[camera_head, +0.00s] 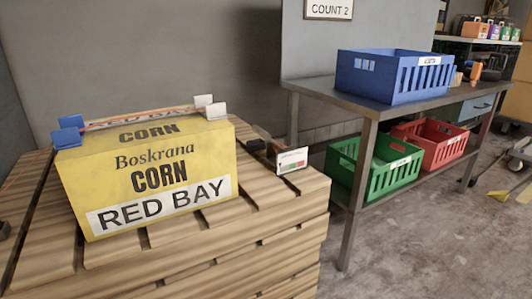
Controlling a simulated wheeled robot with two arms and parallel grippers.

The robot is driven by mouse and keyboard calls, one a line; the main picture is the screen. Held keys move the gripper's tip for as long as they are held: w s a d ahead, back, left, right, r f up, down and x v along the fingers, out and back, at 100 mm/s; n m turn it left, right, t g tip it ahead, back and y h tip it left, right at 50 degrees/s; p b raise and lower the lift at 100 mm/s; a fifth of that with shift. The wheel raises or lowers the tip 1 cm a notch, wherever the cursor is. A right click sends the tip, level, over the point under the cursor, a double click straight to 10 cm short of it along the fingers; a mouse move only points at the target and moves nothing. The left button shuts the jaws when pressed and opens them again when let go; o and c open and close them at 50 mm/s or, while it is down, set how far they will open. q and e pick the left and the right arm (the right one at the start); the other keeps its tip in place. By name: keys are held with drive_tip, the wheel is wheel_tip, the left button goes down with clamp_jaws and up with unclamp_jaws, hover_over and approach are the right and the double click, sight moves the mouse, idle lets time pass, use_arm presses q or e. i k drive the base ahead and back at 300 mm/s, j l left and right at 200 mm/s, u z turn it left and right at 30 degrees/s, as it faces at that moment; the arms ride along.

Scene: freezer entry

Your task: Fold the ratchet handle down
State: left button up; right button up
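A yellow carton (150,180) lettered "CORN" and "RED BAY" sits on a wooden pallet stack (270,228). Neither of my grippers shows.
A small white card with red and green marks (292,160) stands at the pallet's right. A metal table (400,103) holds a blue crate (385,75); green (373,165) and red (435,140) crates sit below. Floor at the right front is clear.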

sight(265, 135)
drive_tip(key=i+l+u, duration=0.1)
drive_tip(key=u, duration=0.2)
drive_tip(key=l+u, duration=0.3)
drive_tip(key=i+l+z, duration=0.1)
drive_tip(key=l, duration=0.15)
drive_tip(key=i+l+z, duration=0.1)
drive_tip(key=l, duration=0.2)
drive_tip(key=l+z, duration=0.1)
drive_tip(key=z, duration=0.15)
drive_tip(key=i+l+z, duration=0.1)
drive_tip(key=z, duration=0.2)
